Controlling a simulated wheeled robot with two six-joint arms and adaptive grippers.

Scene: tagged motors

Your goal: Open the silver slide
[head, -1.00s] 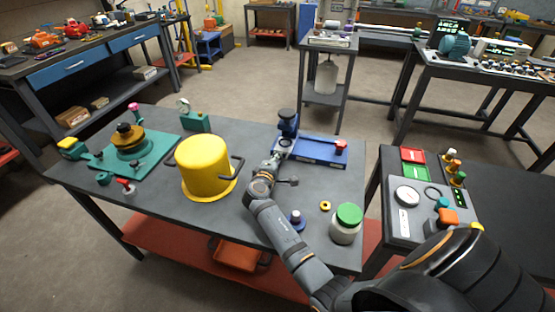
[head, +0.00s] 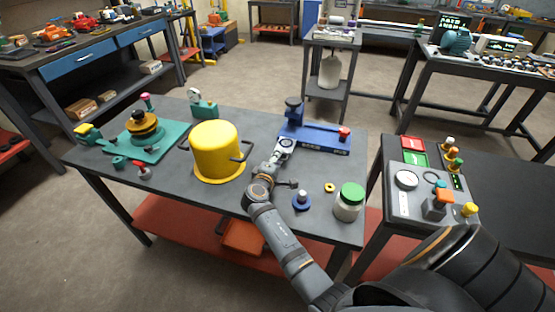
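A blue fixture (head: 325,143) with a dark-topped blue post and a red knob (head: 345,133) sits near the back right of the table. A small pale silver piece (head: 286,142), which looks like the slide, shows at the fixture's left end, below the post. My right gripper (head: 280,156) reaches toward it from the front, with its tips at or right beside this piece. The fingers are small and overlap it, so I cannot tell whether they grip it. My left gripper is not in view.
A yellow pot (head: 215,150) with dark handles stands left of my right arm. A green-lidded jar (head: 349,201), a blue-based peg (head: 302,201) and a yellow ring (head: 329,187) are on its right. A control panel (head: 411,205) stands further right.

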